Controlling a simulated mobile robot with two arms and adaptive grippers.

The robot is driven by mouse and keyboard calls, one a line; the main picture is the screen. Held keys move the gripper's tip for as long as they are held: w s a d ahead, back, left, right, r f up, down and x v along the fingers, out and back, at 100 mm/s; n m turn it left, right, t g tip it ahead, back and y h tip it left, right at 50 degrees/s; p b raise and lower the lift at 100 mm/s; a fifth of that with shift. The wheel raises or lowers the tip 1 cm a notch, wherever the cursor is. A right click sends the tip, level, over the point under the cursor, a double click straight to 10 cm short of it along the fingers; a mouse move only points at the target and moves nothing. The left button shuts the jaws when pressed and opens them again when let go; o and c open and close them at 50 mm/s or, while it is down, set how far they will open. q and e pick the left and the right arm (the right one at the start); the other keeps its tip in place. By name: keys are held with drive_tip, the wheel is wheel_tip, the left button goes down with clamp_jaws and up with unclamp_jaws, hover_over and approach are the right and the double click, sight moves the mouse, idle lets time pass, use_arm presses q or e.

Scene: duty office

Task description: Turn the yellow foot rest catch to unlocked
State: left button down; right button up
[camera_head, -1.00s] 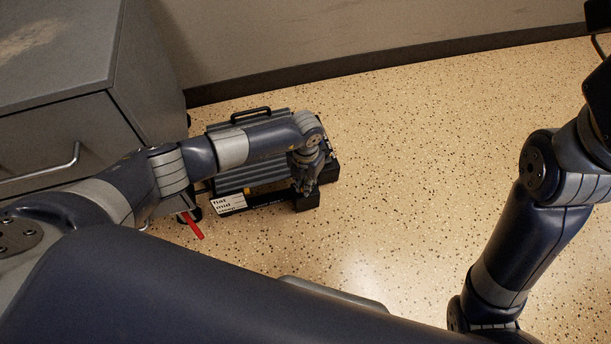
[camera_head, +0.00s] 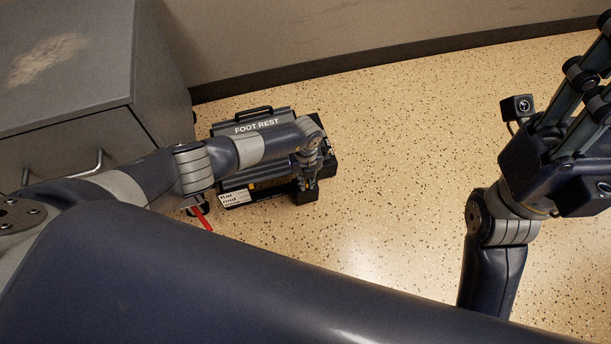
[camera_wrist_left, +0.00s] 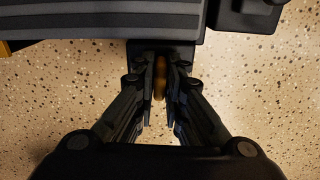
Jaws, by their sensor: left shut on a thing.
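The dark grey ribbed foot rest (camera_head: 259,126) stands on the floor against the wall, with FOOT REST lettered on its top. My left arm crosses over it and hides part of it. My left gripper (camera_head: 305,186) points down at its front right corner. In the left wrist view, the fingers of this gripper (camera_wrist_left: 160,75) are closed around a narrow yellow-brown piece, the catch (camera_wrist_left: 160,80), beside a dark block of the foot rest. Its lock position cannot be read. My right gripper (camera_head: 588,80) is raised at the right edge, partly cut off, away from the foot rest.
A grey cabinet (camera_head: 70,70) with a metal handle (camera_head: 64,175) stands left of the foot rest. A red strip (camera_head: 203,218) sticks out near the foot rest's front left. A white label (camera_head: 232,199) is on its front. Speckled floor (camera_head: 420,150) is open to the right.

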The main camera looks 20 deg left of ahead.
use_arm(q)
drive_tip(key=shift+n, duration=0.3)
idle(0.4)
drive_tip(key=c, duration=1.9)
unclamp_jaws()
drive_tip(key=shift+r, duration=6)
